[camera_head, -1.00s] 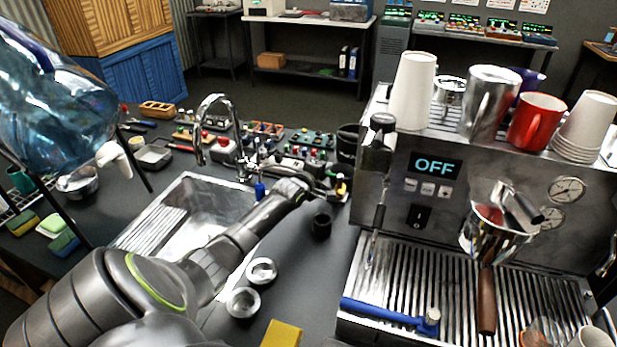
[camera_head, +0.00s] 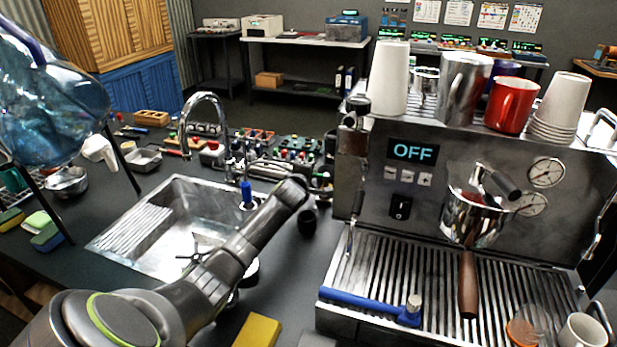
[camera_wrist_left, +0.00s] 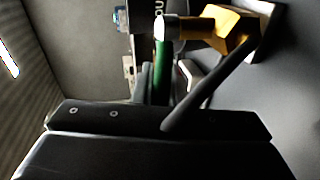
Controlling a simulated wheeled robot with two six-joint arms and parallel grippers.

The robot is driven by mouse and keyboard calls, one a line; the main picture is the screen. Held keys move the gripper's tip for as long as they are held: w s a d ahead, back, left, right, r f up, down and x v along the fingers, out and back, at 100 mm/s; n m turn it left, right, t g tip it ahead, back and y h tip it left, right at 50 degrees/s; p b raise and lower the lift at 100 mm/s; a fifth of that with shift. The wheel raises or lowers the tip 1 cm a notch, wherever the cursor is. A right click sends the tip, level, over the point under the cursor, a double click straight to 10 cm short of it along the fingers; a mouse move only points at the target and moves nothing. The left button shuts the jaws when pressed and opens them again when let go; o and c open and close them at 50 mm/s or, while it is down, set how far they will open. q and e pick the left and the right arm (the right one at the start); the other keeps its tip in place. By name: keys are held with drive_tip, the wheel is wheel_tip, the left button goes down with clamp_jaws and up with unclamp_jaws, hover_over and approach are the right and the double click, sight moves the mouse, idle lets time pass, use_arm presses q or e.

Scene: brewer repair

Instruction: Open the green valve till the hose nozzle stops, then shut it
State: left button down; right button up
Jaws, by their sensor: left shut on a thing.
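In the left wrist view, the green valve handle (camera_wrist_left: 162,72) lies between the fingers of my left gripper (camera_wrist_left: 172,98), which is shut on it. The handle's silver end cap meets a brass valve body (camera_wrist_left: 222,32) at the top. In the head view my left arm reaches from the lower left toward the brewer's (camera_head: 400,185) left side. Its fingers and the green valve are not clear there. I cannot make out the hose nozzle in either view. My right gripper is not in view.
A sink with a tap (camera_head: 205,98) lies left of my arm. Cups, including a red mug (camera_head: 511,104), stand on the brewer. A blue-handled tool (camera_head: 370,306) lies on its drip tray. A yellow block (camera_head: 257,332) is near the front. A big blue bottle (camera_head: 50,110) is at left.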

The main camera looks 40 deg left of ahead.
use_arm(q)
drive_tip(key=c, duration=1.8)
unclamp_jaws()
drive_tip(key=shift+f, duration=0.2)
drive_tip(key=o, duration=0.3)
drive_tip(key=shift+o, duration=0.2)
drive_tip(key=shift+r, duration=0.15)
drive_tip(key=shift+s+d+r, duration=0.1)
drive_tip(key=shift+s+r, duration=0.05)
drive_tip(key=shift+s, duration=0.05)
drive_tip(key=p+v, duration=1)
drive_tip(key=v, duration=0.7)
drive_tip(key=shift+f, duration=0.25)
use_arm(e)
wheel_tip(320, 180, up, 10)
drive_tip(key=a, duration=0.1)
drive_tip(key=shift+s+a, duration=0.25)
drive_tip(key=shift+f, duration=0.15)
